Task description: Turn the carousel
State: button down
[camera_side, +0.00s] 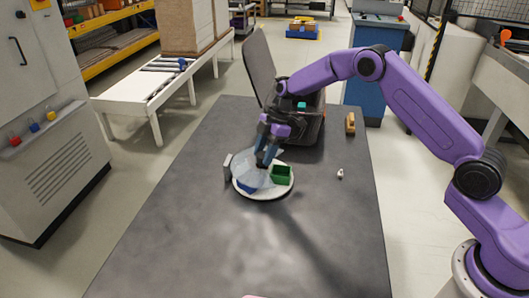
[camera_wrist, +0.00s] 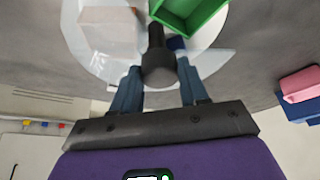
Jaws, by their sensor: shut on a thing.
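The carousel is a round white disc (camera_side: 271,194) on the dark table, seen under my gripper in the side view. It carries a green bin (camera_side: 282,175) on the right and a blue bin (camera_side: 246,187) at the front left. A clear cover (camera_side: 247,167) lies over its left part. My gripper (camera_side: 264,161) points down at the disc's middle. In the wrist view my gripper (camera_wrist: 158,70) is shut on a dark round knob (camera_wrist: 156,42), with one blue finger on each side. The green bin (camera_wrist: 190,12) is just beyond the knob. The side view hides the knob behind the fingers.
A small grey upright plate (camera_side: 227,167) stands at the disc's left edge. A black case (camera_side: 309,127) with a raised lid (camera_side: 259,65) stands behind the carousel. A wooden block (camera_side: 350,123) and a small white item (camera_side: 340,174) are to the right.

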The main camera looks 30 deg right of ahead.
jog(key=shift+d, duration=0.1)
dwell(0.4)
jog(key=c, duration=0.6)
grip_release()
jog(key=v, duration=1.7)
jog(key=shift+d+r, duration=0.1)
jog(key=shift+r, duration=0.05)
